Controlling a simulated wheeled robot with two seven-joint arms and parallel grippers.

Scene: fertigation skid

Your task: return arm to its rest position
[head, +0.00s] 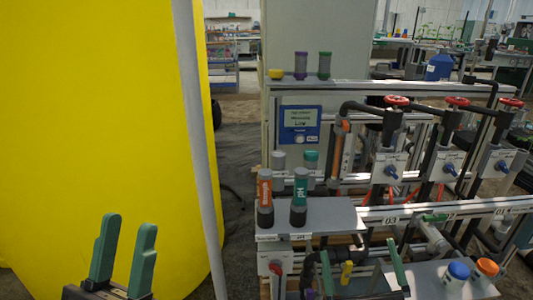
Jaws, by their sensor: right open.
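My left gripper (129,222) is at the lower left, in front of the yellow tank. Its two green fingers point up with a gap between them, and nothing is held there. My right gripper (361,256) is at the bottom, right of centre, over the front of the skid. Its green fingers stand wide apart and look empty; its lower part is cut off by the frame edge. Pipes and a yellow-handled valve (347,270) show between and behind its fingers.
A grey shelf (335,214) holds orange-labelled (265,192) and green pH (300,190) probes beside the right gripper. Red-handled valves (457,102) and pipes stand behind. Blue (458,271) and orange (487,267) caps sit at lower right. A grey post (195,130) crosses the yellow tank (90,110).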

